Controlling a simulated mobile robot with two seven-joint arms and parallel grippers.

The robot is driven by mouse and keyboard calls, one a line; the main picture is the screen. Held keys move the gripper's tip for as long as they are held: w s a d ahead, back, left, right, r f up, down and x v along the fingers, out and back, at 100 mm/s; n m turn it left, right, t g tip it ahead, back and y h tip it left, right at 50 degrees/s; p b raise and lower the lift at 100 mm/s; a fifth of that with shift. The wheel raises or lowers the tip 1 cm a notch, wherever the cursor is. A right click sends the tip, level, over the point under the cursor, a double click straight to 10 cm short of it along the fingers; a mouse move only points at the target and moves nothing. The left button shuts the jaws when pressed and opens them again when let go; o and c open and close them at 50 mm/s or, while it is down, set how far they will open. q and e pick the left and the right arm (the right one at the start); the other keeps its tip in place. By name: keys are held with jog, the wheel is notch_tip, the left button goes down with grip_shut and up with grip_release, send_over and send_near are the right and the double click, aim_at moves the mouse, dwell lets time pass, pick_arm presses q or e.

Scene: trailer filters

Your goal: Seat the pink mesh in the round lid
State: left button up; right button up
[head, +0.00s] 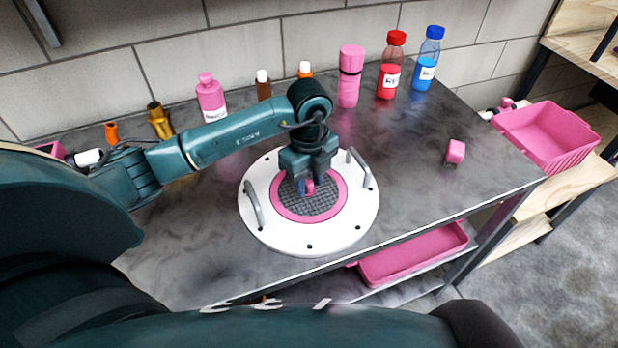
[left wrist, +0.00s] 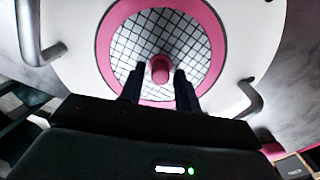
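The pink mesh, a grey grid in a pink ring (head: 339,207), lies over the middle of the round white lid (head: 262,232). I cannot tell whether its ring is flush with the lid. A pink knob (head: 309,186) stands at the mesh's centre and also shows in the left wrist view (left wrist: 160,70). My left gripper (head: 306,183) points down over the mesh. In the left wrist view its fingers (left wrist: 159,76) stand apart on both sides of the knob, with narrow gaps visible. My right gripper is out of view.
The lid has two upright metal handles (head: 252,205). Several bottles stand along the wall, including a pink one (head: 349,85) and a blue one (head: 428,62). A small pink block (head: 455,152) lies at right. A pink bin (head: 548,135) sits beyond the table's right edge.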

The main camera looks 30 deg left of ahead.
aim_at(309, 183)
pick_arm(q)
jog(key=shift+o, duration=0.6)
jog(key=shift+r, duration=0.15)
jog(key=shift+r, duration=0.25)
notch_tip(309, 183, up, 12)
jog(key=shift+f, duration=0.2)
